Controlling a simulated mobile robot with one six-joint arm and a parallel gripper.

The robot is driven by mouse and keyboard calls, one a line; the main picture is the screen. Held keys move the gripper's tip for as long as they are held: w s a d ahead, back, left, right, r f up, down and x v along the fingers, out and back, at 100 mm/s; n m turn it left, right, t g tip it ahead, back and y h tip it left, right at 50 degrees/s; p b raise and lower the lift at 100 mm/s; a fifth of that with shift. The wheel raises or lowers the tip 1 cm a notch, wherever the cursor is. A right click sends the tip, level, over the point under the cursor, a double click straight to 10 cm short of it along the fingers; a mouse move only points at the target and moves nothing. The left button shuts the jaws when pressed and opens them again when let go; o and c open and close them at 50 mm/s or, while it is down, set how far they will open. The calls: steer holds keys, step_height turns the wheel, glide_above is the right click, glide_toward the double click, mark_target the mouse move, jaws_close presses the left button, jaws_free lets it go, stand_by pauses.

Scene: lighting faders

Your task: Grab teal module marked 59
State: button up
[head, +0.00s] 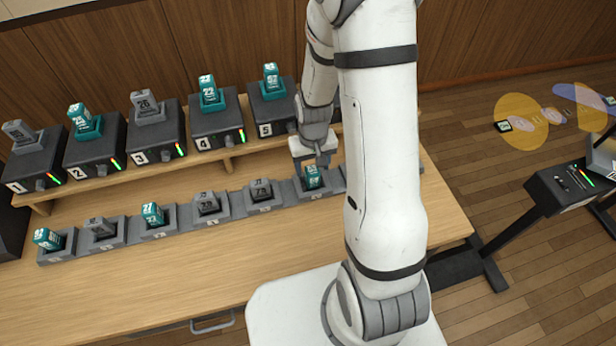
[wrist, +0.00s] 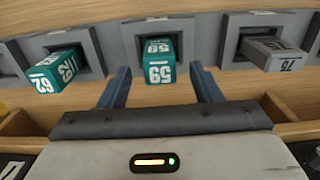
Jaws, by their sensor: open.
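The teal module marked 59 (wrist: 160,70) stands in a grey holder in the front row; in the head view the teal module (head: 312,178) under my gripper looks like the same one, its number too small to read. My gripper (wrist: 160,80) is open, with one blue-grey finger on each side of the module in the wrist view. I see a gap on both sides, and no clear contact. In the head view my gripper (head: 316,158) is just above and behind the module, partly hidden by my arm.
In the wrist view, a teal module marked 62 (wrist: 58,69) is to the left and a grey module marked 75 (wrist: 275,53) to the right. Behind the row is a raised shelf (head: 100,183) with black numbered boxes. The table front (head: 180,285) is clear.

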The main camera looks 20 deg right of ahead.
mark_target(312, 169)
steer(key=shift+w+f, duration=0.1)
steer(key=shift+f, duration=1.65)
steer(key=c, duration=1.1)
